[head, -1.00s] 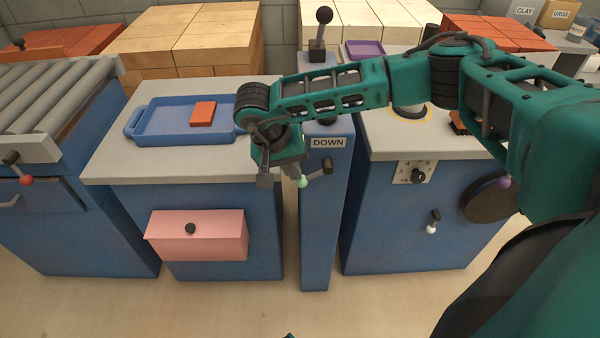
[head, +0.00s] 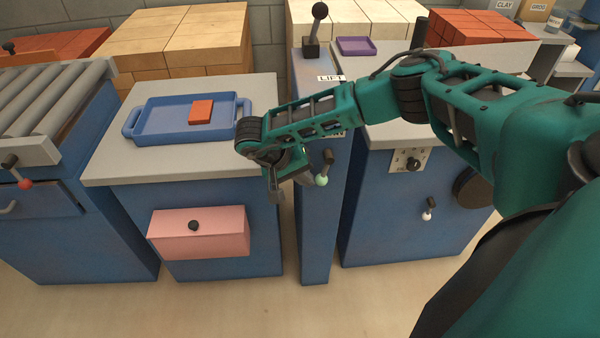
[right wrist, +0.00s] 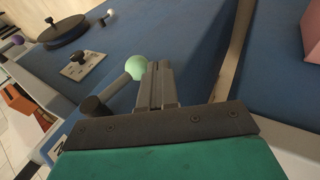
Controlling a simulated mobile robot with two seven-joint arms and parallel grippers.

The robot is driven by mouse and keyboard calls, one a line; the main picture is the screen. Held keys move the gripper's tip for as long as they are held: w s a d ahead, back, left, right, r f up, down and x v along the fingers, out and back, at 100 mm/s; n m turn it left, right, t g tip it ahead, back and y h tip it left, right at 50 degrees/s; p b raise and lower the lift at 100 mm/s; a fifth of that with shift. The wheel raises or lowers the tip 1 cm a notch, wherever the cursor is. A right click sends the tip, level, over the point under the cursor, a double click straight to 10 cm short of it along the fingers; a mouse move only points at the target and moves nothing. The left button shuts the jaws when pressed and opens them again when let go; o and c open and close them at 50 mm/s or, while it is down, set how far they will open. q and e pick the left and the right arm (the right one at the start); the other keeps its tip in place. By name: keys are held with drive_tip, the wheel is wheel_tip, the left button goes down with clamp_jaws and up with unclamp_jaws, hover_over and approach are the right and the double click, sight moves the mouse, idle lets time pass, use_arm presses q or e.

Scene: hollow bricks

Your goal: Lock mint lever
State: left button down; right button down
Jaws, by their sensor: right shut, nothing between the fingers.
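The mint lever (head: 321,181) is on the front of the narrow blue post (head: 316,235). It has a dark pivot and arm with a pale mint ball, which hangs almost straight down, slightly left of the pivot. In the right wrist view the mint ball (right wrist: 136,67) lies right beside my fingers. My right gripper (head: 275,192) is just left of the ball, shut and empty; its closed fingers (right wrist: 154,85) also show in the right wrist view. Whether they touch the ball I cannot tell. My left gripper is not in view.
A pink drawer (head: 198,232) juts out at left, below a blue tray (head: 165,128) with an orange brick (head: 201,112). A black-knobbed lever (head: 317,30) stands atop the post. A white-knobbed lever (head: 428,212) and dial plate (head: 408,160) are on the right cabinet.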

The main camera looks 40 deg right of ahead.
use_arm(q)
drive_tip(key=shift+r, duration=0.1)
use_arm(e)
drive_tip(key=shift+s+d+f, duration=0.15)
drive_tip(key=shift+d+f, duration=0.1)
drive_tip(key=shift+d, duration=0.05)
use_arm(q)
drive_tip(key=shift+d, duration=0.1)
use_arm(e)
drive_tip(key=shift+f, duration=0.1)
idle(0.3)
